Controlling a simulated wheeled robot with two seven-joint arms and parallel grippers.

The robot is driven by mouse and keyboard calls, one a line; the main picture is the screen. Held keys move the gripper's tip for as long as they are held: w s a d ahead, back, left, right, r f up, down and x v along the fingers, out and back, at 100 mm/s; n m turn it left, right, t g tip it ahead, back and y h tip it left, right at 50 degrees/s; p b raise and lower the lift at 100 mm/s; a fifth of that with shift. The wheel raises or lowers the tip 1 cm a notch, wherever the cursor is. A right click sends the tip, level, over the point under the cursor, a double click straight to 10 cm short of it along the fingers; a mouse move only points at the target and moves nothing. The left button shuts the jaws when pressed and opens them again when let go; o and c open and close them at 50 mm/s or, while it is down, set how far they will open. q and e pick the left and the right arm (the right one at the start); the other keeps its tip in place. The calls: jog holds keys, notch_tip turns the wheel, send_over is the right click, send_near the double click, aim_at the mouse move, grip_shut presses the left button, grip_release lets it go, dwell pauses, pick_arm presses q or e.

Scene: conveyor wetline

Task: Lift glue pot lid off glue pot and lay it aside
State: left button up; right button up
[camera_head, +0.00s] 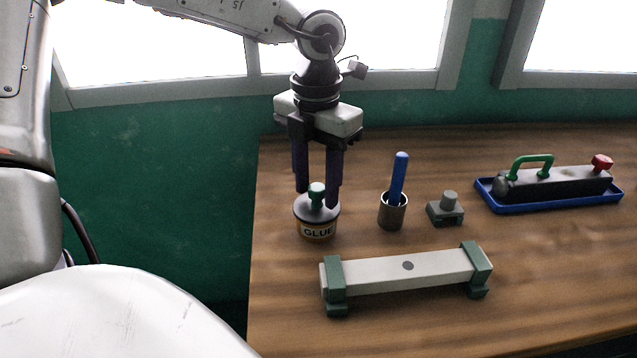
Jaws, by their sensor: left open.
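The glue pot (318,232) stands upright near the left side of the wooden table, with a "GLUE" label on its front. My left gripper (318,197) points down over the pot from above. Its two dark fingers are open, one on each side of the green knob, with gaps visible between them and the knob. The fingertips are close to the lid's top; I cannot tell whether they touch it. My right gripper is not in view.
Right of the pot stand a metal cup (392,213) with a blue-handled tool (398,178) and a small grey block (445,212). A pale bar in green clamps (407,271) lies in front. A blue tray (555,201) holds a green-handled device. Bare tabletop (560,265) lies at right.

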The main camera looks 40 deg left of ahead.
aim_at(317, 187)
pick_arm(q)
jog(key=shift+r, duration=0.1)
jog(key=shift+c, duration=0.2)
jog(key=c, duration=0.8)
jog(key=shift+r, duration=0.4)
jog(key=shift+c, duration=0.2)
jog(key=shift+r+p, duration=0.6)
jog(key=shift+r, duration=0.5)
